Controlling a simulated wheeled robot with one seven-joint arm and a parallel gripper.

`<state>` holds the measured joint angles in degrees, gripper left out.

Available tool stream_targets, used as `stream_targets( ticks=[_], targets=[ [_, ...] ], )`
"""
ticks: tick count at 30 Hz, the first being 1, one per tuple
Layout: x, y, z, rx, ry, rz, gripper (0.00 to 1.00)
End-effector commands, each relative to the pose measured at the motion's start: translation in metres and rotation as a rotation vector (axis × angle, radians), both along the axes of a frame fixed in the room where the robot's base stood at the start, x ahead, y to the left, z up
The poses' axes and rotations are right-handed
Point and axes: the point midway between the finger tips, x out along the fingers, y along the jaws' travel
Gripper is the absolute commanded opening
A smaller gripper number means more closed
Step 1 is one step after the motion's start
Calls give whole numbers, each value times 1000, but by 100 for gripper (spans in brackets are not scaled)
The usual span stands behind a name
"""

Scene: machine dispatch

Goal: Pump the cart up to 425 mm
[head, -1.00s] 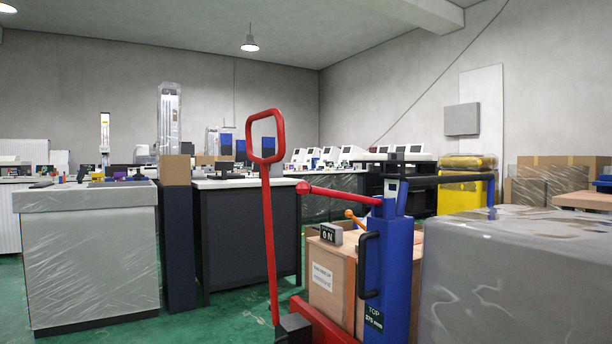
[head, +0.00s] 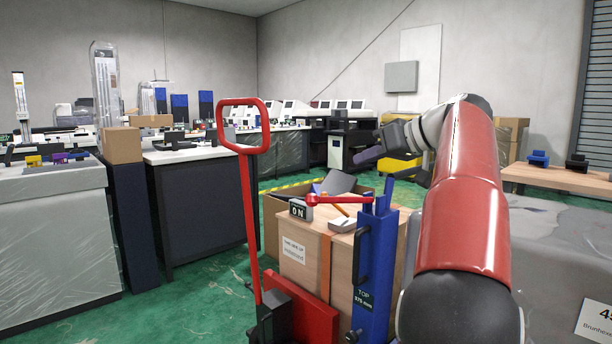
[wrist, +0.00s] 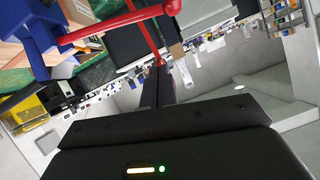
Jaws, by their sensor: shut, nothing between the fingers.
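A red lever (head: 340,200) with a round knob end runs level from the column top to the left. In the wrist view the blue column (wrist: 38,40) is at upper left, with the red lever (wrist: 110,24) beside it. My gripper (head: 368,157) is shut and empty, up behind and above the column, apart from the handle and lever. Its dark body fills the bottom of the wrist view.
A wooden box (head: 305,250) with a small "ON" sign (head: 299,209) stands by the column. A grey wrapped block (head: 550,255) is at right, partly behind my red arm. Workbenches (head: 210,210) line the left. Green floor (head: 195,300) is open between benches and cart.

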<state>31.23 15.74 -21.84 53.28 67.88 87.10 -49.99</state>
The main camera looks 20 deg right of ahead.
Motion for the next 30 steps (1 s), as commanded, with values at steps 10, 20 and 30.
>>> stream_targets(
  ticks=[10,20,30],
  targets=[
    [1,-2,3,-8,-8,5,0],
    [28,12,-12,-6,-7,8,0],
    [87,40,-42,-6,-6,8,0]
  ],
)
